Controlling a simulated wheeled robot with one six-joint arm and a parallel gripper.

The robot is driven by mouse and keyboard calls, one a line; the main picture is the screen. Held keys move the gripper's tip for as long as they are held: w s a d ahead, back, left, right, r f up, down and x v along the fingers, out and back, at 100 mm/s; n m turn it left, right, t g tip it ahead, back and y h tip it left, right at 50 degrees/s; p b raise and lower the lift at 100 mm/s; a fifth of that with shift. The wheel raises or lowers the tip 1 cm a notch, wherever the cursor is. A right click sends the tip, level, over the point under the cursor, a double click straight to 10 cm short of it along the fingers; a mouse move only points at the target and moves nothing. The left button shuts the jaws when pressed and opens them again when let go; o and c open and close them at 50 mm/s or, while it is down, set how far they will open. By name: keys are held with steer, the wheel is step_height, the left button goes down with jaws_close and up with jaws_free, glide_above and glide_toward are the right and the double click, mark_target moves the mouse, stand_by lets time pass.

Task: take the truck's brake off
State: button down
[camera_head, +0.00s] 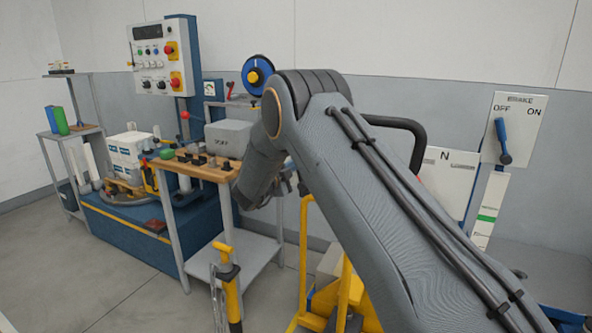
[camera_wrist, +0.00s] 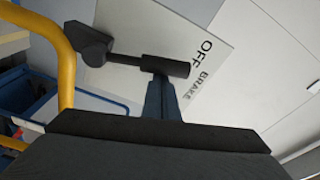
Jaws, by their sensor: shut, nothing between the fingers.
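In the wrist view a dark lever (camera_wrist: 124,59) with a cylindrical grip (camera_wrist: 166,66) stands before a pale plate (camera_wrist: 140,25) lettered OFF and BRAKE. My gripper (camera_wrist: 162,80) is shut and empty, its fingertips right at the grip; I cannot tell whether they touch. In the head view my gripper is hidden behind my arm. I cannot tell whether both views show the same plate. The truck's yellow frame (camera_head: 344,290) is partly hidden by my arm.
A yellow tube (camera_wrist: 66,60) curves close at the left in the wrist view, near a blue container (camera_wrist: 40,95). In the head view a wooden-topped bench (camera_head: 205,172) and a control panel (camera_head: 163,60) stand left. Open floor (camera_head: 90,275) lies at front left.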

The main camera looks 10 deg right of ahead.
steer(key=shift+w+a+f+n+b, duration=0.15)
steer(key=shift+w+a+n+b, duration=0.15)
steer(key=shift+a+n+b, duration=0.25)
steer(key=shift+w+a+f+n+b, duration=0.1)
steer(key=shift+w+a+n+b, duration=0.2)
steer(key=shift+a, duration=0.3)
steer(key=shift+a, duration=0.25)
